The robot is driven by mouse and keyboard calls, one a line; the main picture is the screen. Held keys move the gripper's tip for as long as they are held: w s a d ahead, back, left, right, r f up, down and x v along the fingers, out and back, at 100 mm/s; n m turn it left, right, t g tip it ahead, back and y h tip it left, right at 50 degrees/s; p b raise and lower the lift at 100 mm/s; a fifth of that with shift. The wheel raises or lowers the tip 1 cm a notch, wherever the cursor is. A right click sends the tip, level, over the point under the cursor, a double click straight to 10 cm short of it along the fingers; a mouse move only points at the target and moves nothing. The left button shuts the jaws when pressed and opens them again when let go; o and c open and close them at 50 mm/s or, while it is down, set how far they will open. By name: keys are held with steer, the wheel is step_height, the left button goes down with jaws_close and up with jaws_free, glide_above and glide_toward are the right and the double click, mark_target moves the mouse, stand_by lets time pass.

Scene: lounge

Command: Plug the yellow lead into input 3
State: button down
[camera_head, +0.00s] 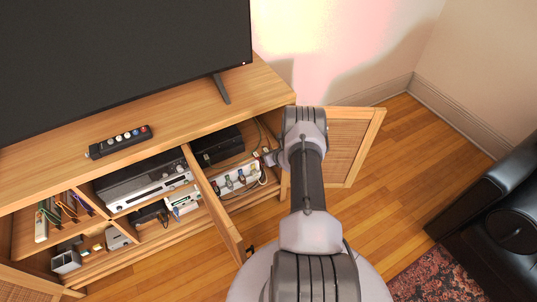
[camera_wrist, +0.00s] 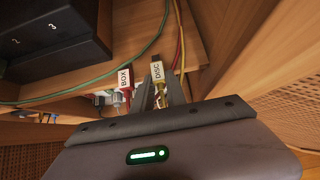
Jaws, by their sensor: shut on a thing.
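My gripper (camera_wrist: 161,92) is shut on the yellow lead (camera_wrist: 181,45) at its end, just below a tag reading DISC (camera_wrist: 157,71). The plug itself is mostly hidden between the fingers. In the head view my gripper (camera_head: 268,158) reaches into the right compartment of the cabinet. A black box (camera_wrist: 65,60) with white numerals, apparently 2 and 3, is at the upper left of the wrist view, apart from the gripper. The sockets by the numerals cannot be made out. The black box (camera_head: 217,146) also shows in the head view.
A lead tagged BOX (camera_wrist: 125,78) hangs close left of my fingers, and a green cable (camera_wrist: 120,62) crosses the compartment. A white power strip (camera_head: 238,181) lies below the black box. Open cabinet doors (camera_head: 221,219) (camera_head: 343,146) flank the arm.

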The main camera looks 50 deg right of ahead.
steer(key=shift+s+a+r+p, duration=0.2)
steer(key=shift+s+a+p, duration=0.05)
steer(key=shift+s+p, duration=0.5)
steer(key=shift+s+a+r+p, duration=0.25)
steer(key=shift+s+p, duration=0.3)
steer(key=shift+s, duration=0.3)
steer(key=shift+s+a+r+p, duration=0.15)
steer(key=shift+s+a+p, duration=0.1)
steer(key=shift+s+p, duration=0.5)
